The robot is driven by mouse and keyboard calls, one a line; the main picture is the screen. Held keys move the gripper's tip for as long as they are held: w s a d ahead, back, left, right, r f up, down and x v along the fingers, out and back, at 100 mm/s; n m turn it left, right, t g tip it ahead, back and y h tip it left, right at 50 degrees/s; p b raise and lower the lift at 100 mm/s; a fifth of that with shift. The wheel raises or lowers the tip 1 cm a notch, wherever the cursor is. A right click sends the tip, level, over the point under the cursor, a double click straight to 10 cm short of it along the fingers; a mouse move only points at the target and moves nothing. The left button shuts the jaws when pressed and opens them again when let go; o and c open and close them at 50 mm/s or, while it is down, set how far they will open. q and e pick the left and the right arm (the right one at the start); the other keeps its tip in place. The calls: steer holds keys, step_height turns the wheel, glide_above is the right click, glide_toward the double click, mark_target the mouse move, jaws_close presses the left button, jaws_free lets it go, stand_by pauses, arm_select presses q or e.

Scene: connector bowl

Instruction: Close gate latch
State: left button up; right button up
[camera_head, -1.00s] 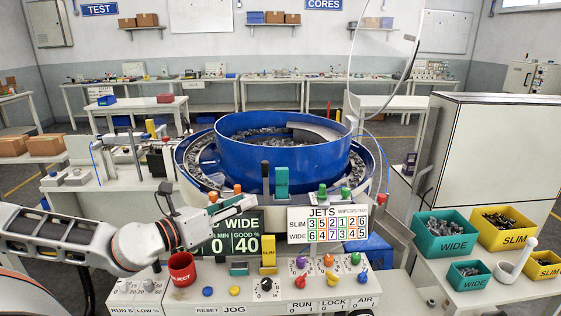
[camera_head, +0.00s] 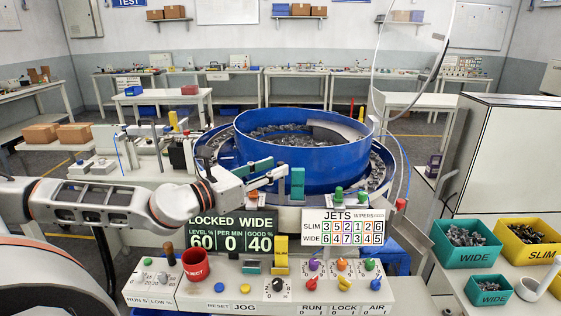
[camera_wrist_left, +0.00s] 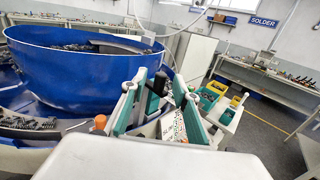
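A teal upright block (camera_head: 298,183) stands at the front rim of the blue bowl; I cannot tell for sure that it belongs to the gate latch. My left gripper (camera_head: 270,173) is open just left of it, its two fingers pointing right. In the left wrist view, the gripper's teal-padded fingers (camera_wrist_left: 160,110) are apart, and a black upright handle (camera_wrist_left: 160,83) shows between and beyond them. Contact is not clear. In the head view the handle is hidden around the fingers. My right gripper is out of view.
The blue bowl (camera_head: 290,148) is behind the gripper. Below are a LOCKED WIDE display (camera_head: 232,232), a jets board (camera_head: 343,227), a yellow block (camera_head: 281,253) and a red reject cup (camera_head: 196,265). Part bins, including a teal one (camera_head: 470,257), stand at the right.

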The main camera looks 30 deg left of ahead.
mark_target(281, 163)
arm_select(q)
steer(key=shift+w+d+r, duration=0.15)
steer(key=shift+w+r, duration=0.05)
steer(key=shift+w, duration=0.2)
steer(key=shift+w+d+p, duration=0.1)
steer(key=shift+w+p, duration=0.6)
steer(key=shift+w+d+f, duration=0.2)
steer(key=shift+w+d, duration=0.05)
steer(key=shift+w, duration=0.15)
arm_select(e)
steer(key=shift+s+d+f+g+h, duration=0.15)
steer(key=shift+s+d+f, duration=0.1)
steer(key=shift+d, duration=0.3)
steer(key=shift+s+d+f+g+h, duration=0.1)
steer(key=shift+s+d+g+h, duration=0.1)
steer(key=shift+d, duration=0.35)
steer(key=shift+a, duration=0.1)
arm_select(q)
jaws_close()
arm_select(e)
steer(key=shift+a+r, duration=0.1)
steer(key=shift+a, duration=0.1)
